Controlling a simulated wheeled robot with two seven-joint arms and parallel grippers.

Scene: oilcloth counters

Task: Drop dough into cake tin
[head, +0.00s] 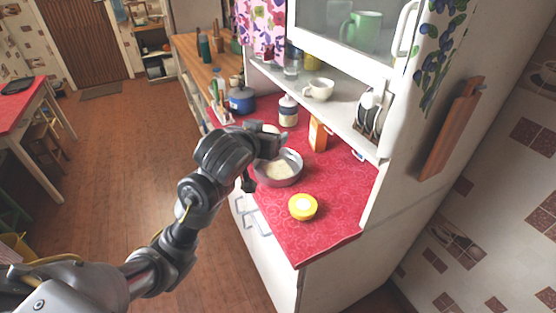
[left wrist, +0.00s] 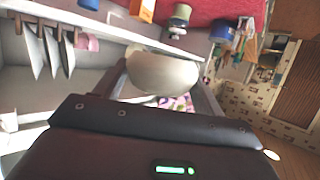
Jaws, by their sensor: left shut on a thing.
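The cake tin (head: 291,177) is a round grey tin on the red counter in the head view. Its inside looks pale and grainy; I cannot tell what lies in it. My left gripper (head: 265,148) is beside and above the tin's far left rim. In the left wrist view, the dough (left wrist: 162,74) is a smooth cream-coloured lump between the two fingers, and the gripper is shut on it. In the head view the hand hides most or all of the dough. My right gripper is in neither view.
The shelf (head: 345,120) overhangs the counter's back. The counter's front right is clear.

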